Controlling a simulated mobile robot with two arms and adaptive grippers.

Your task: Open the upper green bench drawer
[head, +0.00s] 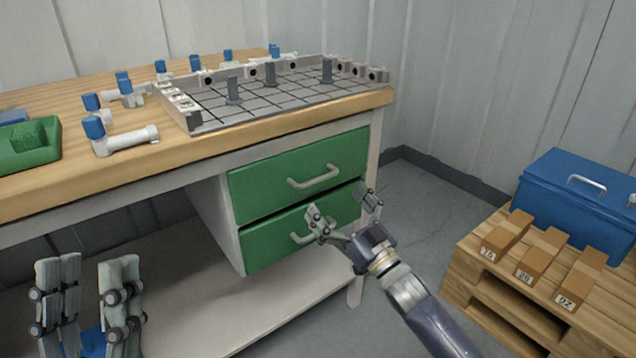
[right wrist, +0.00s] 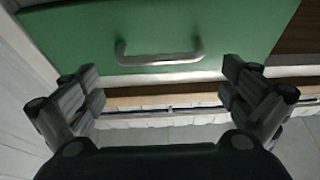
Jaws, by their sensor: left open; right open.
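The upper green drawer (head: 299,170) is under the bench top and looks shut, with a pale bar handle (head: 315,178). The lower green drawer (head: 275,243) is below it, with a dark gap between the two fronts. My right gripper (head: 343,207) is open and empty in front of the lower drawer in the head view, below the upper handle. In the right wrist view, a green drawer front (right wrist: 210,20) with a handle (right wrist: 160,59) appears ahead, centred between the open fingers (right wrist: 162,85) and not held. My left gripper (head: 90,280) is open at the lower left, away from the drawers.
The wooden bench (head: 180,152) carries a gridded metal plate (head: 290,100), blue-capped white fittings (head: 130,140) and a green block (head: 30,145). A pale shelf (head: 220,310) lies beneath. At right, a pallet (head: 500,290) holds brown boxes (head: 540,255) and a blue chest (head: 575,200).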

